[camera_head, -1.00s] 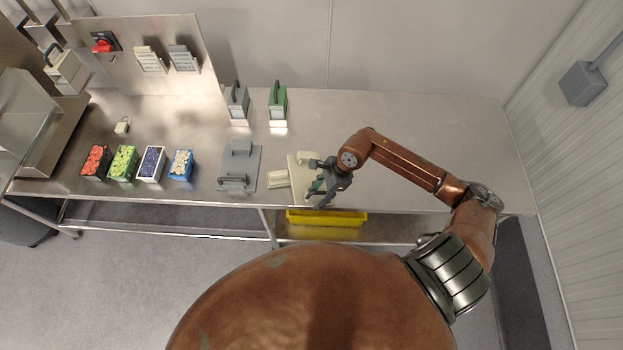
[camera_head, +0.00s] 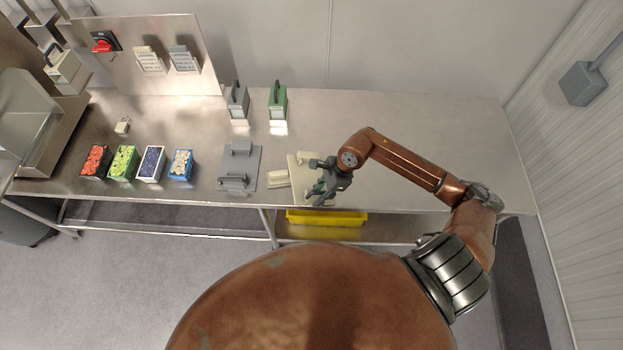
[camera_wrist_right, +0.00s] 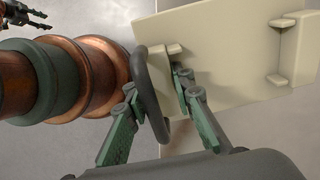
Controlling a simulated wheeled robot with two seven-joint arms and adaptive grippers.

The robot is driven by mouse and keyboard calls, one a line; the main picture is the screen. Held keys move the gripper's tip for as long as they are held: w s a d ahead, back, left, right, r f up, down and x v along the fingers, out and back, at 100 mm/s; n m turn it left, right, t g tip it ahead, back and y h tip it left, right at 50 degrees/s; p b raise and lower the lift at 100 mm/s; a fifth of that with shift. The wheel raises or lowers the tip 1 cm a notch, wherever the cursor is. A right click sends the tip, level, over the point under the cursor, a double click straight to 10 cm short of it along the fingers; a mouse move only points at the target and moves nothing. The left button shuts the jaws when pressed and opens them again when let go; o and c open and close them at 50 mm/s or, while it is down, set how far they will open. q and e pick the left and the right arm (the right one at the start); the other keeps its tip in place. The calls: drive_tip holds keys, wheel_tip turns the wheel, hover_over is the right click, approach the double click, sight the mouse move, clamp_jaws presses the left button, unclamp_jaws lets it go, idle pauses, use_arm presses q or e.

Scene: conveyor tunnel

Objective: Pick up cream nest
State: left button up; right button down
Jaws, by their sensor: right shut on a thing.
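The cream nest (camera_head: 298,165) is a flat cream plate with raised blocks and a dark grey handle, near the front edge of the metal table. It fills the upper right of the right wrist view (camera_wrist_right: 215,75). My right gripper (camera_head: 315,193) is over its right part and hides some of it. In the wrist view the green fingers of my right gripper (camera_wrist_right: 155,122) straddle the dark handle (camera_wrist_right: 153,90) and are shut on it. The plate appears to rest on the table. My left gripper (camera_wrist_right: 42,20) shows small at the wrist view's upper left, its fingers apart.
A cream block (camera_head: 278,179) lies just left of the nest, and a grey plate with a handle (camera_head: 240,165) farther left. Grey (camera_head: 238,103) and green (camera_head: 278,104) handled boxes stand behind. A yellow bin (camera_head: 326,218) sits below the table edge. The table's right side is clear.

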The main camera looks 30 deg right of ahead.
drive_tip(key=shift+r, duration=0.2)
drive_tip(key=shift+r, duration=0.25)
wheel_tip(320, 180, up, 2)
drive_tip(key=shift+w+r, duration=0.1)
drive_tip(key=shift+r, duration=0.05)
drive_tip(key=s+r, duration=1)
drive_tip(key=s, duration=0.4)
drive_tip(key=shift+s, duration=0.1)
